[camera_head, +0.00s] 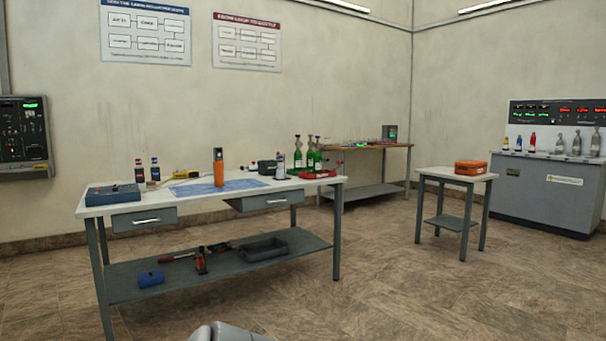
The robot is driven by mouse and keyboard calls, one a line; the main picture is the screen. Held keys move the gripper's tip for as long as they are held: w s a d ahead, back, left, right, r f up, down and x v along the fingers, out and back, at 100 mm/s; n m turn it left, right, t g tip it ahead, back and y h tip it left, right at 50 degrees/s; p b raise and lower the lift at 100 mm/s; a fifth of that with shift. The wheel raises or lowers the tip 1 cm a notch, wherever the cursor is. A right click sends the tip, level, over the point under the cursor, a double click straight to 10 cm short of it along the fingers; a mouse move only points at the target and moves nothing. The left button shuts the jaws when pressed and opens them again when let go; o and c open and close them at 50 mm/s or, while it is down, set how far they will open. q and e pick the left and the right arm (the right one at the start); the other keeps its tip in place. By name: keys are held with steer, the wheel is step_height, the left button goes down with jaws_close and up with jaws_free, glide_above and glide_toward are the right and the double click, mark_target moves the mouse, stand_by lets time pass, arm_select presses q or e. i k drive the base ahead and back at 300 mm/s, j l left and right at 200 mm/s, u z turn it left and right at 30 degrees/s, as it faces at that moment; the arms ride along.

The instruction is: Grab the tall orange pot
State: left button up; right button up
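A tall orange cylindrical pot (218,169) with a dark top stands upright on a workbench (130,204) with a pale top. It stands on or beside a blue sheet (238,185) around the middle of the bench. Neither of my grippers is in view. The bench is some distance ahead, and nothing is touching the pot.
A blue box (112,195) and small bottles are left of the pot. Green bottles (297,155) and a red tray (318,174) are to its right. The bench drawer (270,201) is partly open. A side table (455,173) holds an orange case (471,167). The floor ahead is clear.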

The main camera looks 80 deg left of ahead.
mark_target(218, 165)
steer(key=u, duration=3.1)
steer(key=z, duration=0.2)
steer(key=i, duration=3.2)
steer(key=i+z, duration=0.1)
steer(key=i, duration=0.4)
steer(key=i+j+z, duration=0.15)
steer(key=i, duration=0.35)
steer(key=i+j+z, duration=0.1)
steer(key=i, duration=0.4)
